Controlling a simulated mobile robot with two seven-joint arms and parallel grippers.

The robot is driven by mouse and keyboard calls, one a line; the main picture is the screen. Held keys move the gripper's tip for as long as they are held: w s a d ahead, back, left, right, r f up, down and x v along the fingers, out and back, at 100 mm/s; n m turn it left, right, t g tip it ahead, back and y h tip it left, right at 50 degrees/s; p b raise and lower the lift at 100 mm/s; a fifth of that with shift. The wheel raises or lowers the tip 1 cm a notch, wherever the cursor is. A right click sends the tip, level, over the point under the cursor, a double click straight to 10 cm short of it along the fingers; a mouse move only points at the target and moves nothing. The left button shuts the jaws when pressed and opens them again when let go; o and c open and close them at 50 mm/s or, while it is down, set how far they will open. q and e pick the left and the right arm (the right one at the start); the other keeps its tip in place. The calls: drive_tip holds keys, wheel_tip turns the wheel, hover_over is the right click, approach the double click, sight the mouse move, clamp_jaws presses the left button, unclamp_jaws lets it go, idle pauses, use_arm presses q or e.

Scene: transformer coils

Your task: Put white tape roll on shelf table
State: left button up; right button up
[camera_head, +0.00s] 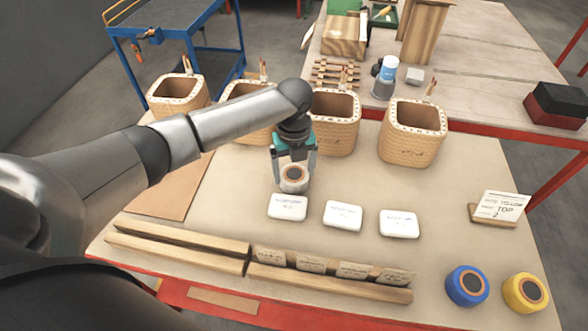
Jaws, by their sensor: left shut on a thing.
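The white tape roll (292,178), with a brown core, is between the fingers of my left gripper (292,172). The gripper points down and is shut on the roll, over the near wooden table (230,215), behind the white labelled blocks. I cannot tell whether the roll touches the table top. A blue tape roll (466,286) and a yellow tape roll (525,293) lie at the table's front right. I cannot tell which surface is the shelf table. My right gripper is not in view.
Several woven coils (413,132) stand along the table's back. White blocks (342,215) lie just in front of the gripper. Wooden rails (180,238) with cards run along the front. A card stand (498,207) is at right. A blue cart (181,42) and a back table (470,85) stand behind.

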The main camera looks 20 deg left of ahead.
sight(294, 174)
use_arm(q)
drive_tip(key=o, duration=1.2)
wheel_tip(294, 174, up, 12)
drive_tip(key=p, duration=0.2)
drive_tip(key=shift+r+p, duration=0.15)
drive_tip(key=shift+p, duration=0.2)
